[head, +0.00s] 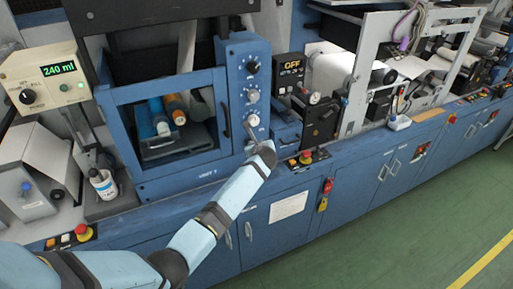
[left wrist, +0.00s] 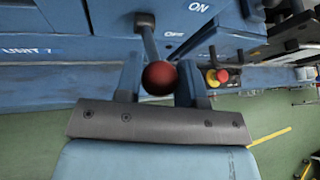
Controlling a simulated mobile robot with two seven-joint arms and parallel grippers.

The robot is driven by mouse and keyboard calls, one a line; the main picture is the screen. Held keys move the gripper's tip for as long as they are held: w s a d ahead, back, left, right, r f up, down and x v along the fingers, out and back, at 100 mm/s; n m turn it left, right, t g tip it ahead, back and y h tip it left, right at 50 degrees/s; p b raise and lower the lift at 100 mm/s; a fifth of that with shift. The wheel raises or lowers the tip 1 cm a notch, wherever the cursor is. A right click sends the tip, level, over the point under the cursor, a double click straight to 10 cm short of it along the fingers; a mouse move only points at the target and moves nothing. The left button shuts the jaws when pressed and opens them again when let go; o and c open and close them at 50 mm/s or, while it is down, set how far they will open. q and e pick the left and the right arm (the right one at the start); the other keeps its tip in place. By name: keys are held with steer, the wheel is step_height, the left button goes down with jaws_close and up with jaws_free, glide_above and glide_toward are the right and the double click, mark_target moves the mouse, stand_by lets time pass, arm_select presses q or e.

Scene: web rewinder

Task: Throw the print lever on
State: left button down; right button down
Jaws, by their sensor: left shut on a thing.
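The print lever is a grey rod with a red ball knob (left wrist: 158,78); its pivot end meets the blue panel higher in the left wrist view. The panel carries the words ON and OFF, with OFF just right of the rod. The grey rod (head: 250,131) also shows in the head view, on the front of the blue UNIT 7 column. My left gripper (left wrist: 159,84) is shut on the lever, with the knob between its two fingers. In the head view my left gripper (head: 262,148) hides the knob. My right gripper is in neither view.
A red emergency button (head: 305,157) stands right of my left gripper on the ledge. A blue framed guard (head: 118,130) is left of the column. A black box reading OFF (head: 291,65) is at right. Green floor (head: 370,240) lies free in front.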

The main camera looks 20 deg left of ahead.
arm_select(q)
steer(key=shift+w+a+r, duration=0.1)
steer(key=shift+r, duration=0.1)
stand_by(0.3)
steer(key=c, duration=0.8)
jaws_free()
steer(key=shift+o, duration=0.2)
steer(key=b+v, duration=0.1)
steer(key=v, duration=1.3)
steer(key=shift+w+a, duration=0.1)
